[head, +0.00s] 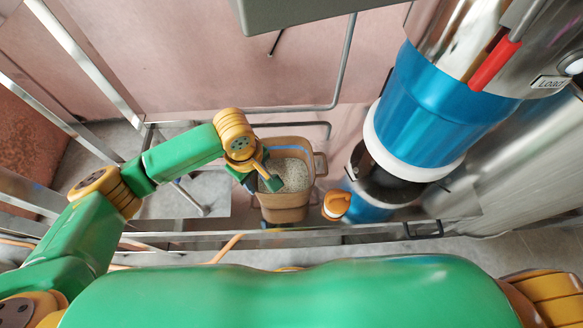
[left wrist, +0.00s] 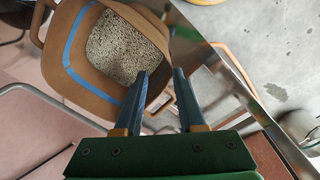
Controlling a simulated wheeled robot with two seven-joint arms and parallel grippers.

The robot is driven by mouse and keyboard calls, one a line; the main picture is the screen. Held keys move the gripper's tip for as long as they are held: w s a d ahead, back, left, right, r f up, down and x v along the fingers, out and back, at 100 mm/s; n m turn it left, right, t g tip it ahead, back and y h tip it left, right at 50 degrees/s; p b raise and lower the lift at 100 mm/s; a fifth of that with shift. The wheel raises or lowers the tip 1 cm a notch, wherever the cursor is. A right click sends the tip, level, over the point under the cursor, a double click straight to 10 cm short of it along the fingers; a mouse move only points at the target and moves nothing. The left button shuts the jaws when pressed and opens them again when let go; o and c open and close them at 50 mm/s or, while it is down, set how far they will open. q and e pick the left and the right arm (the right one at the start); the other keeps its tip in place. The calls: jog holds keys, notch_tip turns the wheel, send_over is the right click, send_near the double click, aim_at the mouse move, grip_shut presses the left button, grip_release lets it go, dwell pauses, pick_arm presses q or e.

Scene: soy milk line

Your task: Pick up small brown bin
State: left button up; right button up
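The small brown bin (head: 287,207) stands open below the middle of the head view, with pale beans or grains inside. It has a handle on its right side and a blue stripe along its inside. In the left wrist view the bin (left wrist: 92,95) fills the upper left. My left gripper (head: 265,184) is over the bin's left rim. In the left wrist view its two dark fingers (left wrist: 161,72) are apart, one over the bin's inside and one by the rim's outer side. Contact with the rim cannot be told. My right gripper is not in view.
A large blue and steel machine (head: 437,100) stands right of the bin, with an orange part (head: 337,205) close to the bin. A metal rail (head: 370,232) runs across in front of the bin. Metal frame bars (head: 85,55) stand at the left.

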aim_at(260, 192)
pick_arm(q)
notch_tip(260, 192, down, 7)
jog(key=shift+s+a+r+b, duration=0.1)
jog(key=shift+s+b, duration=0.05)
jog(key=shift+b, duration=0.8)
grip_shut()
dwell(0.6)
